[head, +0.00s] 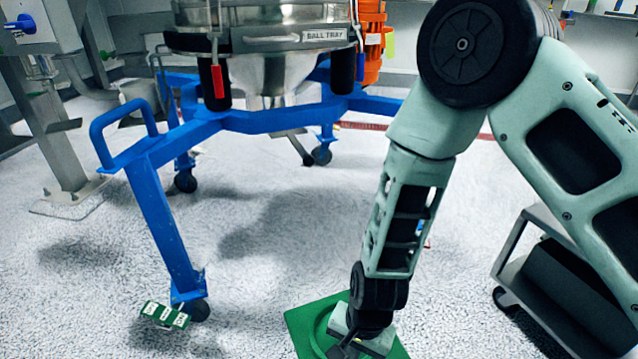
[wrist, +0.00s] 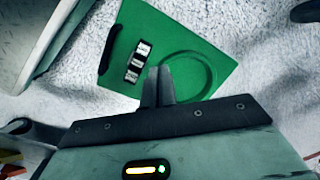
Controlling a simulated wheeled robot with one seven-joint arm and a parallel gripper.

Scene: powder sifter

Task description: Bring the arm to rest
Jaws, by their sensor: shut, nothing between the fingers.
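My arm reaches down from the upper right in the head view. My gripper (head: 352,346) is at its low end, over a green plate (head: 302,320). In the wrist view my gripper (wrist: 158,88) is shut, with its fingers together and nothing between them. The green plate (wrist: 205,38) lies beyond the fingertips there, with a round ring, a dark handle and a white-marked label on it. The fingertips overlap the plate's near edge in the picture; I cannot tell whether they touch it.
A sifter (head: 275,45) labelled "BALL TRAY" stands on a blue wheeled frame (head: 150,195). A grey cart (head: 535,295) stands at the right. The pale floor between frame and arm is clear.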

